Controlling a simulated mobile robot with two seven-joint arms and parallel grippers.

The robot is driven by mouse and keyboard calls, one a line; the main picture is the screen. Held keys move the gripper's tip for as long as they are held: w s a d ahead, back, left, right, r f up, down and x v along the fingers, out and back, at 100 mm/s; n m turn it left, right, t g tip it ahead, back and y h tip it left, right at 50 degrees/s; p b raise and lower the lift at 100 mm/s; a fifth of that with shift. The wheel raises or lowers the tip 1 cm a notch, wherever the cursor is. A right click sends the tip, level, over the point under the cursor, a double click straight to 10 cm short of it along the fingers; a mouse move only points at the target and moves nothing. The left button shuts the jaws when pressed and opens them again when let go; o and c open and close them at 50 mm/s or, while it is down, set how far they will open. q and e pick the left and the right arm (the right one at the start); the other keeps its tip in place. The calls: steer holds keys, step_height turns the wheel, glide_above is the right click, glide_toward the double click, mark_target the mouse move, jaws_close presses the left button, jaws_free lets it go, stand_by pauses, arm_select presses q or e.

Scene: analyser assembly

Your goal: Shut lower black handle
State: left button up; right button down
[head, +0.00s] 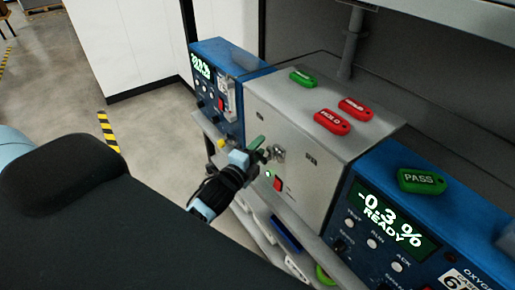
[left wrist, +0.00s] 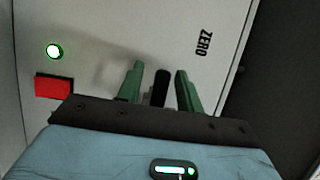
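The silver box (head: 300,130) stands between two blue units, and my left gripper (head: 260,150) is at its front face. In the left wrist view, a black handle (left wrist: 161,88) stands out between the two green fingers of the left gripper (left wrist: 160,82). The fingers are apart, with a visible gap on each side of the handle, so the gripper is open around it. Whether the handle is the lower one cannot be told. A small metal fitting (head: 278,153) shows just right of the fingers in the head view. My right gripper is not in view.
A red switch (left wrist: 53,87) and a lit green-ringed button (left wrist: 54,51) are left of the gripper in the wrist view. Red and green tags, including a PASS tag (head: 422,181), lie on top of the units. The right blue unit (head: 400,230) reads "-0.3 % READY".

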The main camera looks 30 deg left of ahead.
arm_select(q)
steer(key=shift+w, duration=0.3)
jaws_close()
steer(key=shift+f, duration=0.1)
